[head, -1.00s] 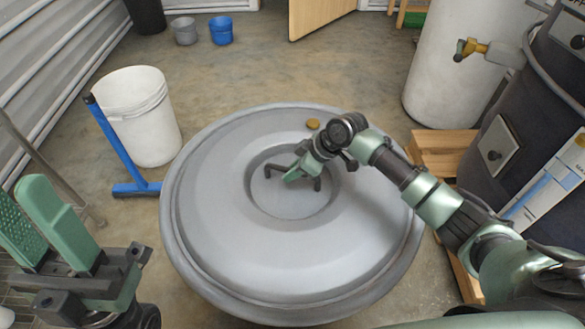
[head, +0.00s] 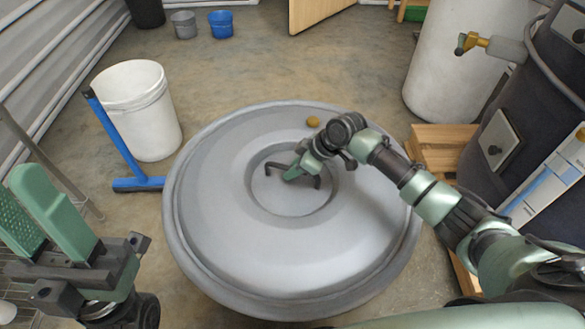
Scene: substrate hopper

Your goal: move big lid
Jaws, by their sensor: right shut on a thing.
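The big lid (head: 240,235) is a wide, round grey disc with a stepped rim and a sunken centre. It fills the middle of the head view. A dark bar handle (head: 273,167) stands in the sunken centre. My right gripper (head: 292,173) reaches in from the right and is shut on this handle; its fingers hide part of it. My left gripper (head: 45,215) is at the lower left, clear of the lid, with its two green fingers apart and nothing between them. What is under the lid is hidden.
A white bucket (head: 140,112) and a blue squeegee (head: 122,145) stand left of the lid. A small brownish knob (head: 313,122) is on its far rim. A white barrel (head: 450,65), wooden pallet (head: 437,150) and dark hopper (head: 520,125) are at right.

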